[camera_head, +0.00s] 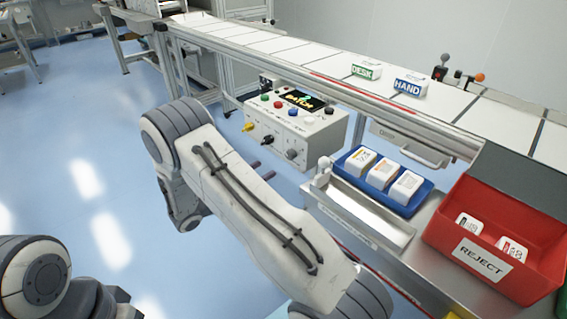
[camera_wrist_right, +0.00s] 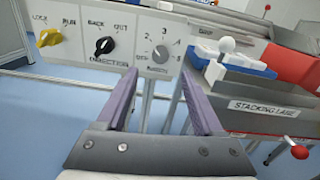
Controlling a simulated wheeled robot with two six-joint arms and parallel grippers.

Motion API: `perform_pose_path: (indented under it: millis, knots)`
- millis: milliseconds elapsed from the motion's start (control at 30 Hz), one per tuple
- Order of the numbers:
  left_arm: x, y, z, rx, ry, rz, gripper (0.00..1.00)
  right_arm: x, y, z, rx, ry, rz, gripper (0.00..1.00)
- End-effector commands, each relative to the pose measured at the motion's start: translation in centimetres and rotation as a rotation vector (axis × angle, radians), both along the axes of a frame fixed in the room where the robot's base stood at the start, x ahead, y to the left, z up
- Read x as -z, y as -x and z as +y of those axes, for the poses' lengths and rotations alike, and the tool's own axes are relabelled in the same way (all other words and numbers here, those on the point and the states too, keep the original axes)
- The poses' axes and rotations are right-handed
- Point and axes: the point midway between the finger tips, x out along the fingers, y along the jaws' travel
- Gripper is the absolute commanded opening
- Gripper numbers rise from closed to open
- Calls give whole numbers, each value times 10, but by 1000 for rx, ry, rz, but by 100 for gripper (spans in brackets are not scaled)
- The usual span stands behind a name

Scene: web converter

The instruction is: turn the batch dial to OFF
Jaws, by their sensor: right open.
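The batch dial is the grey knob (camera_wrist_right: 160,54) on the front of the white control box, with 2, 3 and OFF printed around it; its pointer direction is too small to tell. In the head view this knob (camera_head: 291,154) is the rightmost of three on the box (camera_head: 315,127). My right gripper (camera_wrist_right: 160,76) is open and empty, its purple fingers apart and pointing at the box, the dial framed between them with a gap in front. In the head view its fingers (camera_head: 261,170) show just below the box. My left gripper is out of view.
A yellow knob (camera_wrist_right: 50,38) and a black knob (camera_wrist_right: 104,46) sit left of the dial. A blue tray (camera_head: 422,196) of white boxes and a red REJECT bin (camera_head: 450,218) stand to the right. A conveyor (camera_head: 300,55) runs behind. The floor left is clear.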

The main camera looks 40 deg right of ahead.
Motion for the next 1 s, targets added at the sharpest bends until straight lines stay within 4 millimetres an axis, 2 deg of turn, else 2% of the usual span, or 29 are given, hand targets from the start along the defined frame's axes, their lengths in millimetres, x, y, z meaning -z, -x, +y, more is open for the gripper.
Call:
perform_pose_path:
  millis: [300, 500, 667, 900, 967, 1000]
  knots:
    - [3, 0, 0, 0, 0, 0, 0, 0, -3, -59, 6, -4, -1, 69]
    - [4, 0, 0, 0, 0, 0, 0, 0, -5, -85, 4, -4, -2, 69]
    - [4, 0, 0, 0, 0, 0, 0, 0, -6, -92, 2, -4, -2, 69]
    - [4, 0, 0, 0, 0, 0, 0, -1, -6, -92, 2, -4, -2, 69]
    - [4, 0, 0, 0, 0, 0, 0, -1, -6, -92, 2, -4, -2, 46]
    - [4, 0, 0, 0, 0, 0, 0, -1, -6, -92, 2, -4, -2, 30]
